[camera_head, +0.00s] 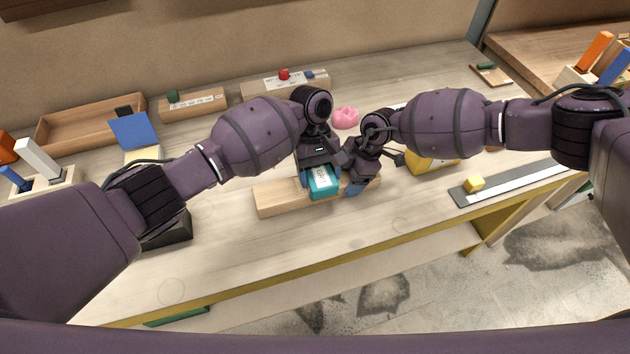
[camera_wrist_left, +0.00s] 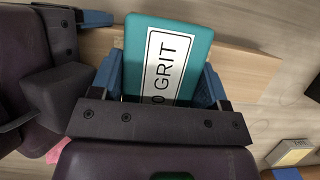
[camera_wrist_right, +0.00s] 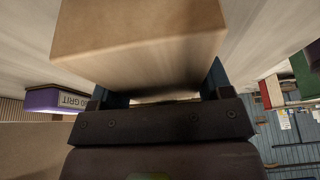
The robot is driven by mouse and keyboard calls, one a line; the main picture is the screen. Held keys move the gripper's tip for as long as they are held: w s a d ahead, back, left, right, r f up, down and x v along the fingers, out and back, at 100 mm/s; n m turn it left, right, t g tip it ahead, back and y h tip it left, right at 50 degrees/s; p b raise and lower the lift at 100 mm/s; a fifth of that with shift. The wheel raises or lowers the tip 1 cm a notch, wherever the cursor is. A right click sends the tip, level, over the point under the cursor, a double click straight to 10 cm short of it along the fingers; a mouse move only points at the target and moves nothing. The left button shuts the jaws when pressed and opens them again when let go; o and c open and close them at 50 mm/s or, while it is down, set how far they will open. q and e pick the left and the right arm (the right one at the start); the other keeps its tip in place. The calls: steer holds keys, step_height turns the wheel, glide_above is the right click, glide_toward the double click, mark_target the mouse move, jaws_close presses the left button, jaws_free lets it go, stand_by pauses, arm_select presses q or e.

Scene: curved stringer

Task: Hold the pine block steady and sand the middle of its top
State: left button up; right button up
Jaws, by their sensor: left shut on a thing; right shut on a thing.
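The pine block (camera_head: 272,198) lies lengthwise on the workbench near its front middle. My right gripper (camera_head: 360,184) is shut on the block's right end; its pale end face fills the upper right wrist view (camera_wrist_right: 140,45). My left gripper (camera_head: 320,182) is shut on a teal sanding block (camera_head: 325,184) with a white label, over the middle of the pine block's top. The label reads "GRIT" in the left wrist view (camera_wrist_left: 170,62); its first characters are partly hidden. I cannot tell whether the sanding block touches the wood. My grippers are close together.
A pink lump (camera_head: 346,117) lies just behind my grippers, and a yellow block (camera_head: 432,162) to their right. A wooden tray (camera_head: 62,133) and blue sheet (camera_head: 133,131) are at left. The front bench is mostly clear.

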arm_select(q)
steer(key=shift+d+r, duration=0.1)
steer(key=shift+d, duration=0.3)
steer(key=shift+s+a, duration=0.1)
steer(key=shift+s, duration=0.05)
steer(key=shift+s+a, duration=0.15)
steer(key=shift+a, duration=0.25)
steer(key=shift+s+a, duration=0.15)
steer(key=shift+a, duration=0.5)
steer(key=shift+w+d, duration=0.2)
steer(key=shift+d, duration=0.3)
steer(key=shift+w+d, duration=0.2)
steer(key=shift+d, duration=0.3)
